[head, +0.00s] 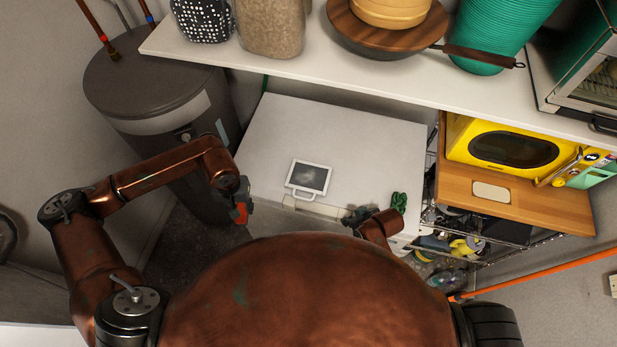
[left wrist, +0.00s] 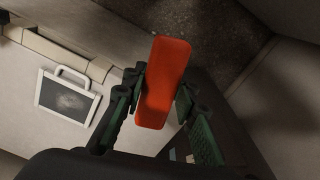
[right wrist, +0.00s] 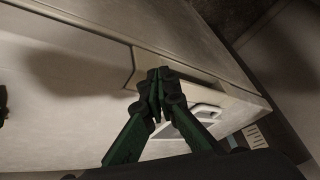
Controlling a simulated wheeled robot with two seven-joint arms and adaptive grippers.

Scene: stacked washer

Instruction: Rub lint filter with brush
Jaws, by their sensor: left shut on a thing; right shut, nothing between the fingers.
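The lint filter (head: 313,178), a white frame with a handle and grey mesh, lies flat on top of the white machine (head: 352,130). It also shows in the left wrist view (left wrist: 67,97), and partly behind my finger in the right wrist view (right wrist: 172,130). My left gripper (head: 236,203) is shut on the red brush (left wrist: 164,80), left of the filter and apart from it, beside the machine's left front edge. No bristles are visible. My right gripper (right wrist: 158,84) is shut and empty, close above the machine top, right of the filter in the head view (head: 353,215).
A small dark green object (head: 398,202) lies on the machine's right front corner. A white shelf (head: 300,72) with jars and pans overhangs the back. A grey tank (head: 160,105) stands left, a yellow microwave (head: 515,146) right. The machine top behind the filter is clear.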

